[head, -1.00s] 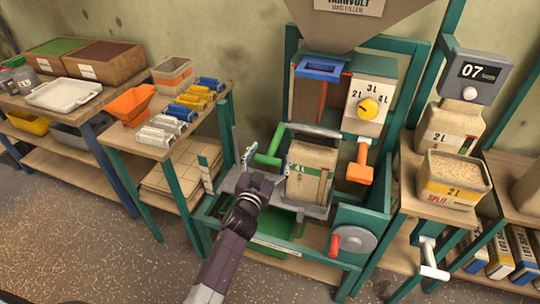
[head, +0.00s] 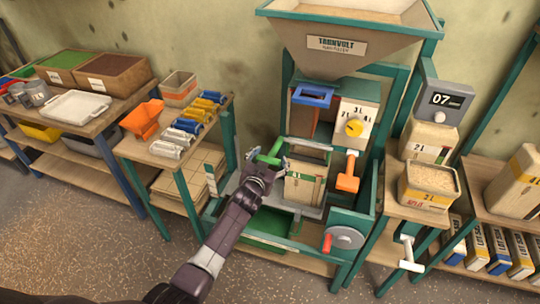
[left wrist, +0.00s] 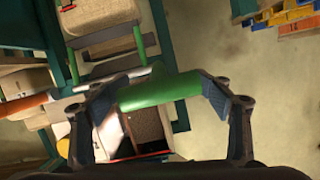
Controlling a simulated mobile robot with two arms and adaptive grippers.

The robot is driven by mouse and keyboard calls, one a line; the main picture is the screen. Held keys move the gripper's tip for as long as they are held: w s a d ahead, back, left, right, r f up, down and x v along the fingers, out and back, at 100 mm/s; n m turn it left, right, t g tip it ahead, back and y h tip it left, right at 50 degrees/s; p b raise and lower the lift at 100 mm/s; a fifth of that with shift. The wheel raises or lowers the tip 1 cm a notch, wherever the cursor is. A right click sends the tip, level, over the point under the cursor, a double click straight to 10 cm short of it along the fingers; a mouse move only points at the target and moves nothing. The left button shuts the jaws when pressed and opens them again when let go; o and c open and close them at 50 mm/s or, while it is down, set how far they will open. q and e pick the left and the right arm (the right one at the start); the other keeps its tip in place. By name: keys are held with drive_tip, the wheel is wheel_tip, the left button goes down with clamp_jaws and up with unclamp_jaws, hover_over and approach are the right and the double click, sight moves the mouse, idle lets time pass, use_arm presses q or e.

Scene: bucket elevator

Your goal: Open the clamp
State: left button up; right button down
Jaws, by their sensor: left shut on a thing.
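The clamp on the filling machine has a green handle (head: 272,155) at the left end of its grey bar (head: 310,144). The bar lies across the top of a tan paper bag (head: 304,188). My left gripper (head: 267,161) is shut on the green handle. In the left wrist view the green handle (left wrist: 158,91) lies between the two fingers, which partly cover its ends. My right gripper is in neither view.
An orange lever (head: 348,176) and a yellow dial (head: 354,127) are right of the bag. A crank with a red handle (head: 327,243) is below. A shelf with an orange scoop (head: 142,119) and coloured rolls (head: 196,115) stands at left.

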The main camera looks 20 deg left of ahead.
use_arm(q)
drive_tip(key=r, duration=0.1)
drive_tip(key=w+r+p, duration=0.1)
drive_tip(key=r, duration=0.1)
drive_tip(key=shift+d+r, duration=0.1)
drive_tip(key=shift+c, duration=0.3)
drive_tip(key=shift+w+r, duration=0.2)
drive_tip(key=shift+r, duration=0.05)
drive_tip(key=o, duration=1.9)
drive_tip(key=shift+s, duration=0.3)
drive_tip(key=shift+c, duration=0.2)
drive_tip(key=shift+f, duration=0.15)
